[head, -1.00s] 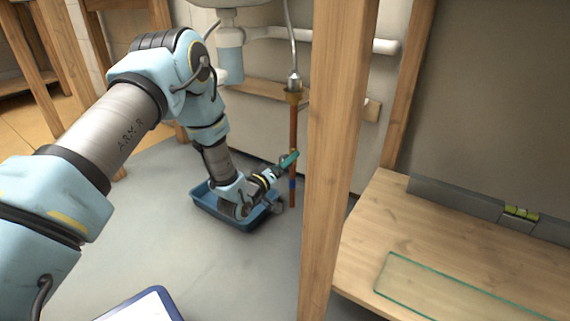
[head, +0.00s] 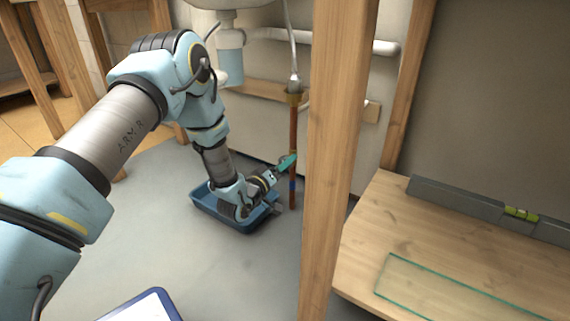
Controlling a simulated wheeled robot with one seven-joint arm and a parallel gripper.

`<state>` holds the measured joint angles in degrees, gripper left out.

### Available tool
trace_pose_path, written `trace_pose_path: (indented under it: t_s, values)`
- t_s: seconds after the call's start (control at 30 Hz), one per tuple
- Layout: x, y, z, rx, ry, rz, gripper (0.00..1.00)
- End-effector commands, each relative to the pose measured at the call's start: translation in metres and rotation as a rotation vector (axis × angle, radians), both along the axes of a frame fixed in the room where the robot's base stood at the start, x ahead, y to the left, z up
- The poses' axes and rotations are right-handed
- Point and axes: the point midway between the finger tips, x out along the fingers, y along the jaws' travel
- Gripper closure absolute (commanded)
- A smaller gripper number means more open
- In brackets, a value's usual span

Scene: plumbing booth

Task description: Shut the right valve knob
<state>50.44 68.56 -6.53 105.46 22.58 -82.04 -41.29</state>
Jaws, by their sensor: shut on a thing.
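A copper pipe (head: 293,130) stands upright below the sink, left of the wooden post. A small blue band (head: 292,185) shows low on it. My arm reaches down from the left, and my gripper (head: 288,162), with teal fingers, is at the pipe just above the blue band. The gripper is shut on the valve knob, which the fingers hide; its turn angle cannot be told. No other valve knob shows clearly.
A blue tray (head: 212,207) lies on the floor under my wrist. A wooden post (head: 335,150) stands close right of the pipe. A wooden bench (head: 450,250) at right holds a grey level (head: 455,198) and a glass pane (head: 440,285). A white drain pipe (head: 375,46) runs behind.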

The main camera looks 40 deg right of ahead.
Motion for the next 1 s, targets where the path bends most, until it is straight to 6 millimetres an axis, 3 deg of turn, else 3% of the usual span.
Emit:
trace_pose_path:
  t_s: [0.37, 1.0]
  values:
    - [0.0004, 0.0004, 0.0021, 0.044, -0.163, 0.001, 1.0]
    - [0.0004, 0.0004, 0.0025, 0.195, -0.743, 0.0, 1.0]
